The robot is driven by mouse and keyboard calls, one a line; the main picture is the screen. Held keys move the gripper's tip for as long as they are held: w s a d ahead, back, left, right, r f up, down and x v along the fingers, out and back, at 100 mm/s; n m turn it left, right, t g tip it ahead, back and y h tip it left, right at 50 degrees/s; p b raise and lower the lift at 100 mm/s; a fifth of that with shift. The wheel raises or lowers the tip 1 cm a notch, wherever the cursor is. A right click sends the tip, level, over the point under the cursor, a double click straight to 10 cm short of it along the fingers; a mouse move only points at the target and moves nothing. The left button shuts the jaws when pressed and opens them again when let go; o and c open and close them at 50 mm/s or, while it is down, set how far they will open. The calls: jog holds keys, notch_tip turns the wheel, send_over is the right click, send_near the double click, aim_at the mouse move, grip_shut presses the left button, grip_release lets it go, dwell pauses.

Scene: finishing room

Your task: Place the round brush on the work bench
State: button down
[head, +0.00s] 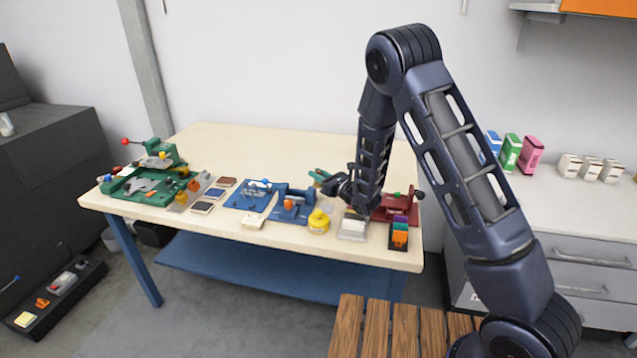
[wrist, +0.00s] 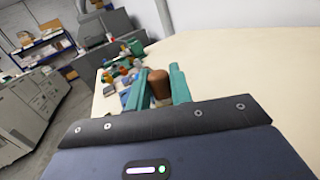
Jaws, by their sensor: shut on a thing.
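My gripper (head: 320,175) has teal fingers and reaches over the work bench (head: 240,145) near its middle right. In the wrist view the fingers are closed around a brown, rounded piece (wrist: 159,84), which looks like the round brush. Most of the brush is hidden by the fingers and the gripper body. In the head view the brush cannot be made out. The bench has a pale top and blue legs; its bare surface also fills the right of the wrist view (wrist: 250,65). I cannot tell whether the brush touches the bench top.
Along the bench's front edge stand a green fixture (head: 150,185), blue fixtures (head: 290,203), a yellow pot (head: 318,221), a red fixture (head: 400,207) and small blocks. The back of the bench top is clear. A wooden slatted surface (head: 405,325) lies in front.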

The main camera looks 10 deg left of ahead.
jog(key=shift+f, duration=1.5)
jog(key=shift+f, duration=0.6)
jog(key=c, duration=1.3)
grip_release()
jog(key=shift+s+f, duration=0.1)
jog(key=shift+o, duration=0.2)
jog(key=shift+d+r, duration=0.1)
jog(key=shift+r, duration=0.45)
jog(key=v, duration=0.3)
notch_tip(320, 180, up, 7)
send_over(319, 185)
jog(key=d, duration=0.2)
jog(key=shift+r, duration=0.2)
